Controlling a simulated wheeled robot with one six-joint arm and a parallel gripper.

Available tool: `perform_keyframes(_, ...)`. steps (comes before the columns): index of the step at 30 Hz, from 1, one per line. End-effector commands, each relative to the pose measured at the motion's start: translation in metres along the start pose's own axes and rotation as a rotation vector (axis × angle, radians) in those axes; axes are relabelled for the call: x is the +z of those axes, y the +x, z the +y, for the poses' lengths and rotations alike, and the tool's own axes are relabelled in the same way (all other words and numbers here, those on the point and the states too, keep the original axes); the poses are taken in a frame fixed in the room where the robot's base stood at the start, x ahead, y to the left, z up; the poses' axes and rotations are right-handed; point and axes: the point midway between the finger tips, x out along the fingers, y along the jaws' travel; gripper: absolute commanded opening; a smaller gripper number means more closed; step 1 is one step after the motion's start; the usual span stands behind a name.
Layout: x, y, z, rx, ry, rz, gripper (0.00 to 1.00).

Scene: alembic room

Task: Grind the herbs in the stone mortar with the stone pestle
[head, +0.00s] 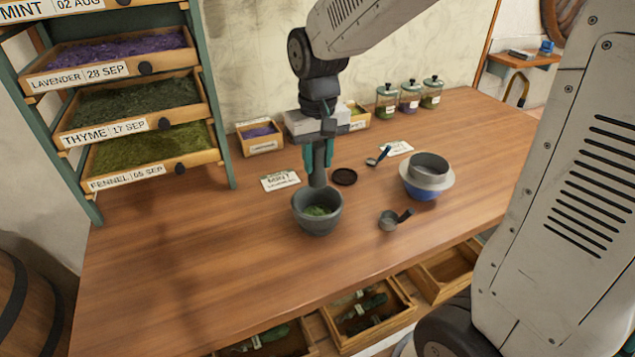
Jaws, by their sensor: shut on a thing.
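The stone mortar (317,221) is a dark grey bowl standing on the wooden table, with green herbs (318,210) inside. My gripper (319,160) is right above it, its teal fingers shut on the grey stone pestle (318,179). The pestle is about upright, with its lower end at the mortar's mouth over the far part of the bowl. I cannot tell whether its tip touches the herbs.
A small dark pan or scoop (390,220), a dark round lid (345,177) and a blue bowl with a sieve (425,188) are to the right. Labelled cards, small boxes and glass jars (409,97) stand behind. A drying rack (150,135) is at left. The table's front left is clear.

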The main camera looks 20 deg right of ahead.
Motion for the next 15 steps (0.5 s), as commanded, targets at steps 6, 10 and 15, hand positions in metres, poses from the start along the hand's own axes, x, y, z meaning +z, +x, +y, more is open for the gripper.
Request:
perform_keyframes(6,0.001,0.011,0.0,0.0,0.0,-0.003,0.0)
perform_keyframes(10,0.001,0.023,0.0,0.0,0.0,-0.004,0.0)
perform_keyframes(15,0.001,0.04,0.0,0.0,0.0,-0.004,0.0)
